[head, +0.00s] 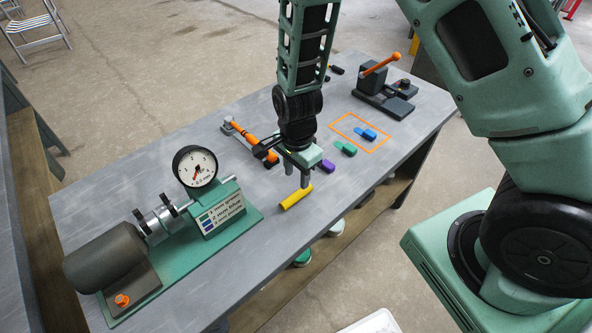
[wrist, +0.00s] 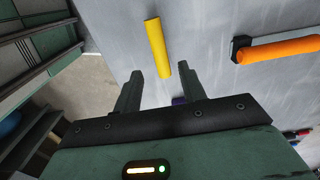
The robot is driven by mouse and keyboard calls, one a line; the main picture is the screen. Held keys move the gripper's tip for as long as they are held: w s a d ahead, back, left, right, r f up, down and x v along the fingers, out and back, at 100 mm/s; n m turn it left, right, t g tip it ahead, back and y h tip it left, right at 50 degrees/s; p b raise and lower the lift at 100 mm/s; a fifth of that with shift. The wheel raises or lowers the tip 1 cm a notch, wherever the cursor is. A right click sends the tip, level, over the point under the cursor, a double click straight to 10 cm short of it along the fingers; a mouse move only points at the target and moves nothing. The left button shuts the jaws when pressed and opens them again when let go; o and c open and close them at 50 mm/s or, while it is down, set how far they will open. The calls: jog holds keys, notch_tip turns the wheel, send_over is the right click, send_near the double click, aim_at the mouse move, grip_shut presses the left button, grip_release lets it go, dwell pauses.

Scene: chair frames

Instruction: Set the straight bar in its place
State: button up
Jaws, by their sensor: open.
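A yellow straight bar (head: 296,197) lies flat on the grey workbench near its front edge. It also shows in the wrist view (wrist: 156,42). My gripper (head: 297,182) is open and empty, pointing down just behind the bar. In the wrist view, the near end of the bar shows between my fingertips (wrist: 162,73); I cannot tell the height gap. An orange bar with dark end pieces (head: 254,143) lies to the left behind my gripper, also in the wrist view (wrist: 280,49). No slot for the yellow bar is clearly visible.
A green-based gauge fixture (head: 245,222) with a dial stands at the left. A purple piece (head: 326,166), a green piece (head: 349,149) and a blue piece (head: 368,134) lie to the right, near an orange outline (head: 385,146). A dark lever clamp (head: 375,85) stands behind.

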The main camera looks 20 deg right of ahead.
aim_at(296, 194)
notch_tip(296, 194, down, 8)
jog(key=b, duration=0.6)
jog(key=shift+a+r+b, duration=0.1)
jog(key=shift+r+b, duration=0.15)
jog(key=shift+b, duration=0.05)
jog(key=shift+r+p, duration=0.35)
jog(key=c, duration=0.5)
grip_shut()
jog(key=shift+r+p, duration=3.15)
jog(key=shift+r, duration=0.25)
jog(key=shift+r, duration=0.1)
notch_tip(296, 194, up, 9)
jog(key=p, duration=0.8)
jog(key=shift+f, duration=0.2)
